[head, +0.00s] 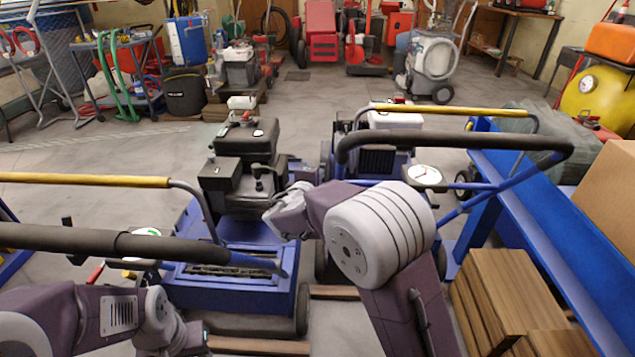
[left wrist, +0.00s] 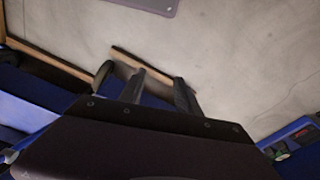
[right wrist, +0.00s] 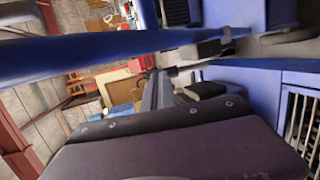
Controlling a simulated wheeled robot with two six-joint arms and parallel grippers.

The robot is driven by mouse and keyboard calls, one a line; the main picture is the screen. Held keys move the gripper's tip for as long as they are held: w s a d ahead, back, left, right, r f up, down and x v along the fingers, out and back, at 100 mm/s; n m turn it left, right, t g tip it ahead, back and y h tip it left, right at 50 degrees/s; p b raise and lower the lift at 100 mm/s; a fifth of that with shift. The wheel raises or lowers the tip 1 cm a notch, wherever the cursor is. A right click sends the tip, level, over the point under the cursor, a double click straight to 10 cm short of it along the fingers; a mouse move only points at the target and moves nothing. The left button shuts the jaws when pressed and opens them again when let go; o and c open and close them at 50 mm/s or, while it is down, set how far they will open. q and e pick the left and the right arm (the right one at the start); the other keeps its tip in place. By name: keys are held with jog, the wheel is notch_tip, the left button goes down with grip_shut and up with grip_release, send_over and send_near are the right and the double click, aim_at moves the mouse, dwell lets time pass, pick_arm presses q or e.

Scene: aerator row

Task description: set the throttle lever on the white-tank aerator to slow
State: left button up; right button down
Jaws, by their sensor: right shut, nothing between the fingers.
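The white-tank aerator stands right of centre in the head view, with its white tank (head: 395,115) on top and a yellow-and-black handlebar. A round white dial plate (head: 425,175) shows beside it; I cannot make out a throttle lever or its setting there. My right arm crosses in front of this aerator's left side. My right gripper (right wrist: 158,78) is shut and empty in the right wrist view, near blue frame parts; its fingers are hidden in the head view. My left gripper (left wrist: 160,80) is open and empty in the left wrist view, above the floor and a blue machine.
A blue aerator with a black engine (head: 245,150) stands left of centre; its black-gripped handlebar (head: 115,240) crosses low left, by a red lever (head: 95,273). A blue beam (head: 555,230) and wooden blocks (head: 505,295) bound the right side.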

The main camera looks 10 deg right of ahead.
jog(key=shift+w+d+f, duration=0.1)
jog(key=shift+w, duration=0.2)
dwell(0.5)
jog(key=p+v, duration=0.1)
jog(key=v, duration=0.8)
jog(key=shift+p, duration=0.35)
